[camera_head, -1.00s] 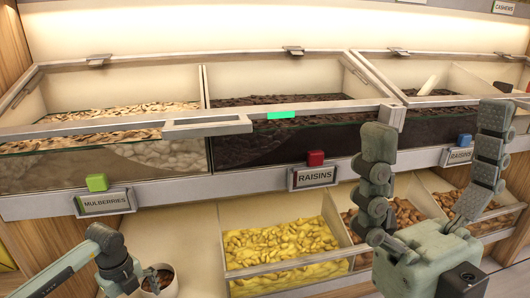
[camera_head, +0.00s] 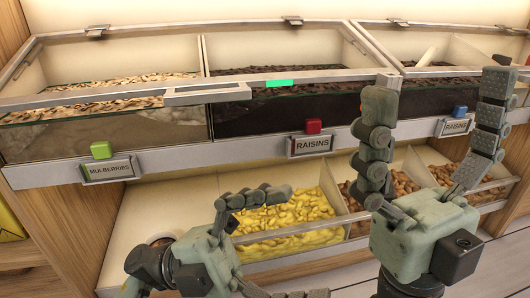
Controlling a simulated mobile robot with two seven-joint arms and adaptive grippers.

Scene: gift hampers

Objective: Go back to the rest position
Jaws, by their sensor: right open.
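My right gripper (camera_head: 440,82) is upright at the right, in front of the raisin bins. Its two fingers stand wide apart with nothing between them. My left gripper (camera_head: 306,242) is low in the middle. Its fingers point right, one above the other, with a wide gap between them, and it looks empty. The lower finger is partly cut off by the bottom edge. The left gripper's upper finger covers part of the yellow bin's contents.
The upper bins hold mulberries (camera_head: 140,80) and raisins (camera_head: 225,73). A lower bin holds yellow pieces (camera_head: 300,212), with brown nuts (camera_head: 405,188) to its right. A metal rail fronts the upper bins.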

